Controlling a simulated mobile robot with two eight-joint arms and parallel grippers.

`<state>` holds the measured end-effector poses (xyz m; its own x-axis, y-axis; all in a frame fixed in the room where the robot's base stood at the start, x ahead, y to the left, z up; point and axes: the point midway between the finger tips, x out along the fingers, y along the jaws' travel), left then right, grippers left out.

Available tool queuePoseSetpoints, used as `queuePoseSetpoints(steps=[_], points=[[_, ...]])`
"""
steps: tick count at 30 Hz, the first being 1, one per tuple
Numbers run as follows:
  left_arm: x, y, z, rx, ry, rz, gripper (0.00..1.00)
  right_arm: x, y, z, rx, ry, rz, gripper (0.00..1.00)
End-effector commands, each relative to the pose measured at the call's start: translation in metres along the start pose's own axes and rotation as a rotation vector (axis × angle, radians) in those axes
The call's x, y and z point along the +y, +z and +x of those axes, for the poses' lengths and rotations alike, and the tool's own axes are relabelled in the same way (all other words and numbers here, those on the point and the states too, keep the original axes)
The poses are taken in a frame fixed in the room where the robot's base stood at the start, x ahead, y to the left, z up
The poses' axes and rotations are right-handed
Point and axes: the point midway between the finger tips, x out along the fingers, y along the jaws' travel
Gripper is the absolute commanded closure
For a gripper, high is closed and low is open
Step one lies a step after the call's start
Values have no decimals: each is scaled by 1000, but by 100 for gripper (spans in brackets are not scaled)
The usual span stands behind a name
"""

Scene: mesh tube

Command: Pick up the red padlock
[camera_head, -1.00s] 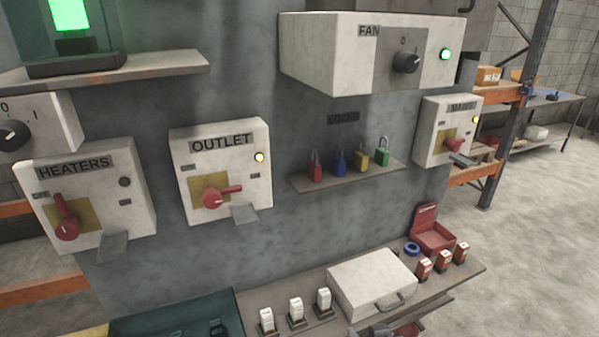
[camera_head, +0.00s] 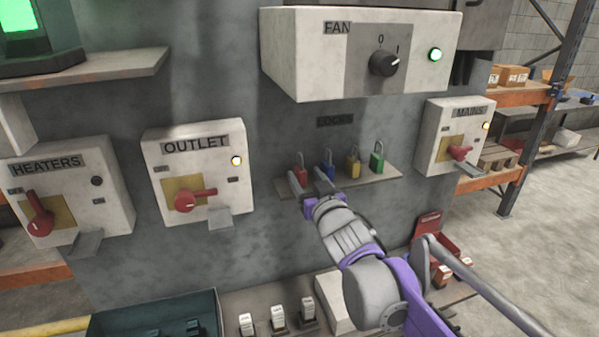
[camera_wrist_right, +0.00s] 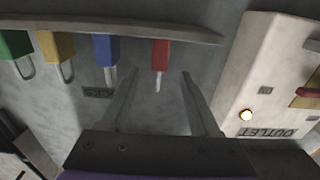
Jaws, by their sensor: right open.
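The red padlock (camera_head: 300,172) stands at the left end of the small wall shelf under the LOCKS label, partly hidden behind a finger in the head view. My right gripper (camera_head: 309,180) is open in front of the shelf, with its fingertips close to the red and blue padlocks. In the right wrist view, which is upside down, the red padlock (camera_wrist_right: 160,55) lies ahead between the two spread fingers (camera_wrist_right: 159,75). Nothing is held; whether a finger touches the lock cannot be told. My left gripper is not in view.
The blue padlock (camera_head: 327,168) stands right beside the red one, then the yellow (camera_head: 352,166) and green (camera_head: 376,161) ones. The OUTLET box (camera_head: 195,172) is left of the shelf (camera_head: 365,181), the FAN box (camera_head: 310,65) above. A lower bench holds several small items.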

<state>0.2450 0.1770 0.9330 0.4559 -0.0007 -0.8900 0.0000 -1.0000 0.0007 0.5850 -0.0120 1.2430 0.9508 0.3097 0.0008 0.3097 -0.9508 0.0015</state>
Motion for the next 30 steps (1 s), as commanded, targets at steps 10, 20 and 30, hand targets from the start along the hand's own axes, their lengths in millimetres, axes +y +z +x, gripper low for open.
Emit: queuePoseSetpoints(steps=[10,20,30], points=[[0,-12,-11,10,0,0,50,0,2,45,0,1,1,38],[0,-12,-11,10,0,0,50,0,4,49,-1,1,0,41],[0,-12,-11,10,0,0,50,0,4,49,-1,1,1,100]])
